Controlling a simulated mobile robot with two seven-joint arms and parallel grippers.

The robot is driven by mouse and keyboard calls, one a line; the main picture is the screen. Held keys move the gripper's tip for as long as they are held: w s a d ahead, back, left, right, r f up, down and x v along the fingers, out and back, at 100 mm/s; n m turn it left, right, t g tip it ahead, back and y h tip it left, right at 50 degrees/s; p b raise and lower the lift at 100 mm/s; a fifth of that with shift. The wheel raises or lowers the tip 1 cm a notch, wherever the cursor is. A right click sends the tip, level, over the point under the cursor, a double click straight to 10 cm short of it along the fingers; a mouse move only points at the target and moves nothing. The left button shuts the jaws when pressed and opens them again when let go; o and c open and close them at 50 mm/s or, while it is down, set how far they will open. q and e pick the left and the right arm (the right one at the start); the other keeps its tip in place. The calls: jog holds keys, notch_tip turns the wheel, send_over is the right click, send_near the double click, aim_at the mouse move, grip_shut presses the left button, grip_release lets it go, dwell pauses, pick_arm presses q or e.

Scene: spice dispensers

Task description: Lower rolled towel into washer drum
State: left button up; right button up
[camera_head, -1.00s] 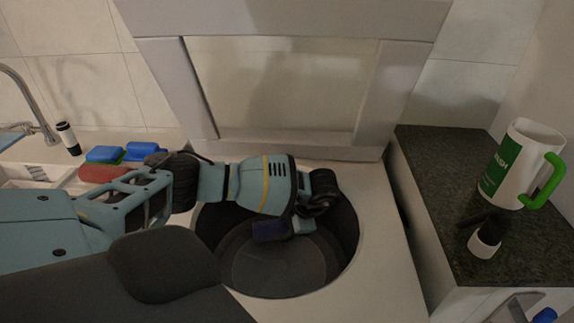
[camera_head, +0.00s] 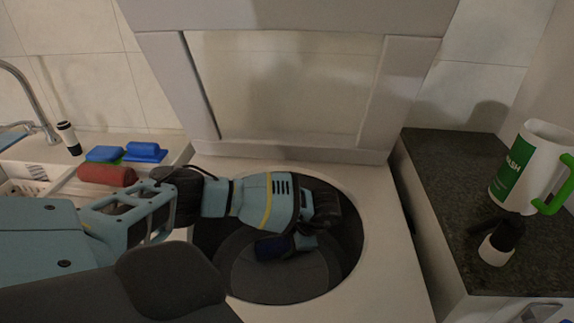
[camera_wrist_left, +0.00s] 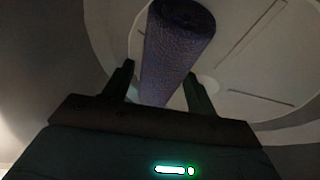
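The washer drum (camera_head: 235,285) is the dark round opening in the white machine top (camera_head: 385,270) in the head view. My left gripper (camera_head: 290,243) reaches in from the left and is inside the drum opening. It is shut on the rolled towel (camera_head: 270,247), a dark blue-purple roll below the rim. In the left wrist view the towel (camera_wrist_left: 178,55) lies between the two dark fingers of the gripper (camera_wrist_left: 162,72), with its far part sticking out past them. The drum's inner wall (camera_wrist_left: 100,25) surrounds it. My right gripper is not in view.
The raised lid (camera_head: 285,90) stands open behind the drum. At right, a dark counter (camera_head: 440,170) holds a green-handled jug (camera_head: 520,165) and a small black-and-white bottle (camera_head: 497,248). At left are a sink faucet (camera_head: 45,105), a red item (camera_head: 107,175) and blue items (camera_head: 145,150).

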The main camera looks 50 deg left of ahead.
pick_arm(q)
jog(key=o, duration=0.3)
jog(key=shift+r, duration=0.1)
jog(key=shift+r, duration=0.3)
notch_tip(320, 180, up, 2)
jog(key=shift+w+r, duration=0.1)
jog(key=shift+r, duration=0.1)
jog(key=shift+s+d+r, duration=0.25)
jog(key=shift+s+d, duration=0.1)
jog(key=shift+s, duration=0.2)
jog(key=s+d+r, duration=0.1)
jog(key=s+d, duration=0.8)
jog(key=s, duration=0.2)
jog(key=shift+s+d+r+p, duration=0.15)
jog(key=shift+s+p, duration=0.15)
jog(key=shift+p, duration=0.1)
